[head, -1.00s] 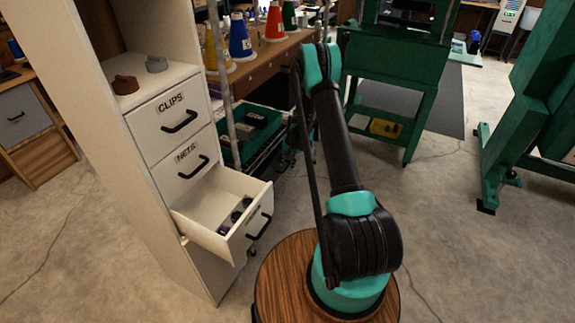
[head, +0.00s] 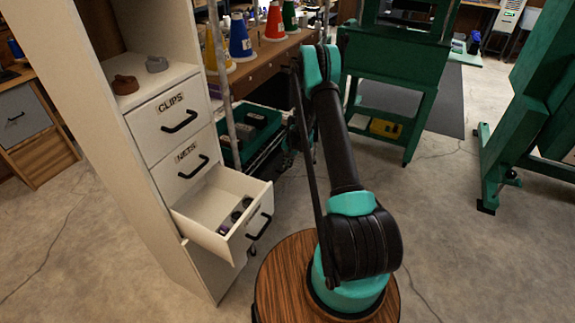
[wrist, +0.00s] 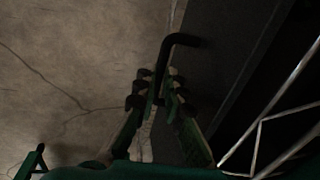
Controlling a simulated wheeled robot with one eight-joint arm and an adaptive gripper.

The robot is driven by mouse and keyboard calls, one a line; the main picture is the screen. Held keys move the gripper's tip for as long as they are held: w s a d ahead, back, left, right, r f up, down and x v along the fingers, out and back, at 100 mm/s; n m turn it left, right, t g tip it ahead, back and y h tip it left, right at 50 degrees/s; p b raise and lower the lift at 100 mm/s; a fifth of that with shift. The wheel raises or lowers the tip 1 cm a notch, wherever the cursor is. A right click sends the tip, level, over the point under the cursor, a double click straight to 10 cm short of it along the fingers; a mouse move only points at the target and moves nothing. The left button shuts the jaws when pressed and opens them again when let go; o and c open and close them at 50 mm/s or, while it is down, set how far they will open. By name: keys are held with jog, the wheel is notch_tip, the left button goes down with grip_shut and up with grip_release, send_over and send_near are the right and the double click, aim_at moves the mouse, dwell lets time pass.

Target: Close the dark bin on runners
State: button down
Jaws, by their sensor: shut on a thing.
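In the wrist view a dark panel (wrist: 215,65), seemingly the bin's front, fills the upper middle right. A black bar handle (wrist: 181,40) stands out from it. My gripper (wrist: 157,93) is shut on this handle, with its fingers on both sides of the bar. In the head view my gripper (head: 291,138) is small and largely hidden by my arm.
A white cabinet's open lower drawer (head: 222,212) juts out left of my arm. Thin pale metal rods (wrist: 262,130) run beside the dark panel in the wrist view. A green stand (head: 395,85) is behind my arm. Bare floor (head: 440,220) lies to the right.

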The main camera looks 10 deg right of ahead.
aim_at(279, 161)
jog(key=shift+w+a, duration=0.7)
jog(key=shift+a, duration=0.2)
jog(key=shift+w+a, duration=0.65)
jog(key=shift+a, duration=0.25)
jog(key=c, duration=1.6)
grip_release()
jog(key=shift+a, duration=0.1)
jog(key=shift+r, duration=0.1)
notch_tip(279, 161, up, 12)
jog(key=s+d, duration=0.1)
jog(key=d, duration=0.1)
jog(key=shift+f, duration=0.2)
jog(key=shift+s, duration=0.15)
